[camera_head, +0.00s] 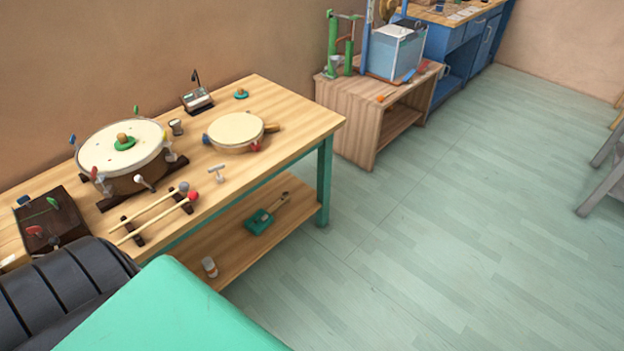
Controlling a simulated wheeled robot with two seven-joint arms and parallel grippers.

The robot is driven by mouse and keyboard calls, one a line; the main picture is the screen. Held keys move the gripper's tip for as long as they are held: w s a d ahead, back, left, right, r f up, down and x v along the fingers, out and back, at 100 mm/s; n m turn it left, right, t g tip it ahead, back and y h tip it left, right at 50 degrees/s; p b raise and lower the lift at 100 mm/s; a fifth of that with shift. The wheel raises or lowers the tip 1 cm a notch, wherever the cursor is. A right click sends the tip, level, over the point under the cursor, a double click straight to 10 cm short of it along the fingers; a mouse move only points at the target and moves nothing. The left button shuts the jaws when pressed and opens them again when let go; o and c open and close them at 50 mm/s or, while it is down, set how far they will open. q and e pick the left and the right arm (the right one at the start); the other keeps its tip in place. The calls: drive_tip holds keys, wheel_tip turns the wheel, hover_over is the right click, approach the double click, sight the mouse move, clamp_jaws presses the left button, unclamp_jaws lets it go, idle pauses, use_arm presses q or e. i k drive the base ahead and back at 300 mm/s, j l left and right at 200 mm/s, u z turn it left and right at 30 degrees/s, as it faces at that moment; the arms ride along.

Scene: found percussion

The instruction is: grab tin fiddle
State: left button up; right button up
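A teal square-bodied object with a wooden neck (262,218), which looks like the tin fiddle, lies on the lower shelf of the wooden workbench. Its neck points to the upper right, toward the bench's teal front leg. Nothing I can see touches or covers it. Neither of my grippers shows in the head view.
The workbench top (285,105) overhangs the lower shelf (225,255). A drum (135,170), a smaller round drum (235,130) and mallets (160,212) are on top. A small jar (209,267) stands on the shelf. The floor (440,250) to the right is clear.

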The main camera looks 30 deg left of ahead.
sight(255, 224)
drive_tip(key=i+u, duration=0.15)
drive_tip(key=i, duration=0.25)
drive_tip(key=i+l+u, duration=0.2)
drive_tip(key=i, duration=0.25)
drive_tip(key=i+l+u, duration=0.15)
drive_tip(key=i, duration=0.25)
drive_tip(key=i+l+u, duration=0.15)
drive_tip(key=i, duration=0.25)
